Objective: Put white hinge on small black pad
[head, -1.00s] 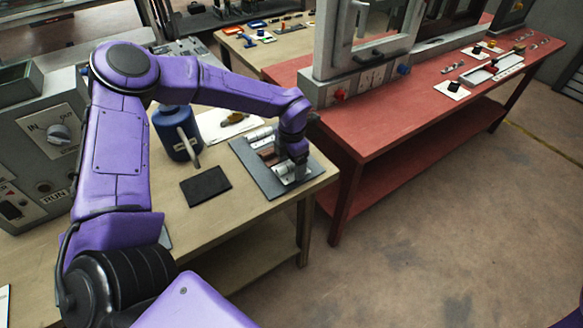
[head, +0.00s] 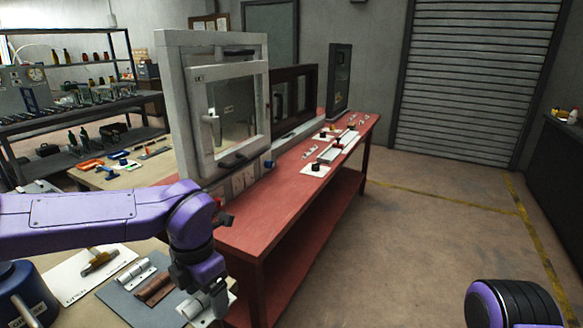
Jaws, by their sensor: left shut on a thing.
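The white hinge (head: 193,309) is at the bottom of the head view, by the right part of a dark grey mat (head: 118,298) on the wooden table. My left gripper (head: 214,298) points down over it and is shut on it. The fingers hide part of the hinge, and I cannot tell whether it is clear of the mat. The black pad on the wooden table is outside the present view. My right gripper is not in view; only a joint of my right arm shows at the bottom right.
A silver hinge (head: 135,273) and a brown hinge (head: 156,289) lie on the mat. A white card with a tool (head: 98,262) and a blue container (head: 22,296) are left. The red table (head: 258,222) with a white frame (head: 180,105) stands beyond. Open floor lies right.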

